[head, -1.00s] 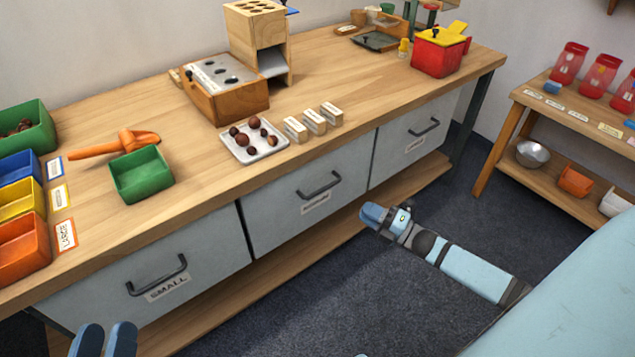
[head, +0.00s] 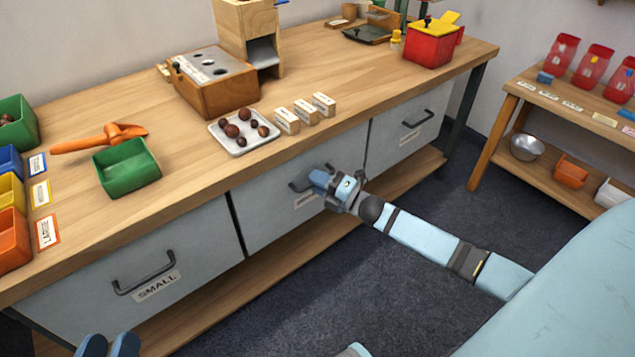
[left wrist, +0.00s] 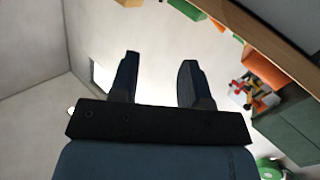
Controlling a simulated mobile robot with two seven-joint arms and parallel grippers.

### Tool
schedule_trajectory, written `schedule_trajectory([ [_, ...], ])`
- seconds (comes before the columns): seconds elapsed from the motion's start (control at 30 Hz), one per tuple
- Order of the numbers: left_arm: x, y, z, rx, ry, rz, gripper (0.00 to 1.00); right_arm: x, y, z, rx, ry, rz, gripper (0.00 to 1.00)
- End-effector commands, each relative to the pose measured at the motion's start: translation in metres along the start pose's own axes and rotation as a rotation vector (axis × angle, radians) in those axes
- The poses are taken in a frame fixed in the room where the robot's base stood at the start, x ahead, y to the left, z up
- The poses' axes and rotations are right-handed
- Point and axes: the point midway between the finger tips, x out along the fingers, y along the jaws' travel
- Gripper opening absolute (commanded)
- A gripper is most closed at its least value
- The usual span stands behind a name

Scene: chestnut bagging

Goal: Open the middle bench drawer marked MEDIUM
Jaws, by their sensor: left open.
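The middle drawer (head: 262,215) has a grey front and is closed in the bench, between the SMALL drawer and the right-hand drawer. Its dark bar handle (head: 297,186) shows only in part behind my right gripper. Its label (head: 303,201) is partly covered and unreadable. My right gripper (head: 318,180) is at the handle, its fingers overlapping it in the head view; I cannot tell whether they touch it or are closed. My left gripper (head: 108,346) is at the bottom left, open and empty; its spread fingers show in the left wrist view (left wrist: 158,65).
The SMALL drawer (head: 80,300) and right-hand drawer (head: 390,145) are closed. A low shelf (head: 255,275) runs beneath the drawers. The bench top holds a green tray (head: 127,168), a white plate of chestnuts (head: 240,148) and wooden blocks. Dark floor (head: 320,290) is clear before the bench.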

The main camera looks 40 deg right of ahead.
Motion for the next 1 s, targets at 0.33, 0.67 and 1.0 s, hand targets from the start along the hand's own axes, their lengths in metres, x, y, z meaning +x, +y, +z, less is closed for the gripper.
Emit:
schedule_trajectory([
  [0.33,0.0,0.0,0.0,0.0,0.0,0.0,0.43,0.0,0.0,0.0,0.0,0.0,0.0,0.0],
  [0.67,-0.001,0.003,-0.019,0.001,0.047,-0.005,0.43,-0.019,0.006,-0.008,0.004,0.0,-0.002,0.0],
  [1.0,-0.011,0.013,-0.08,0.01,0.244,-0.021,0.43,-0.1,0.025,-0.042,0.005,-0.002,-0.006,0.0],
])
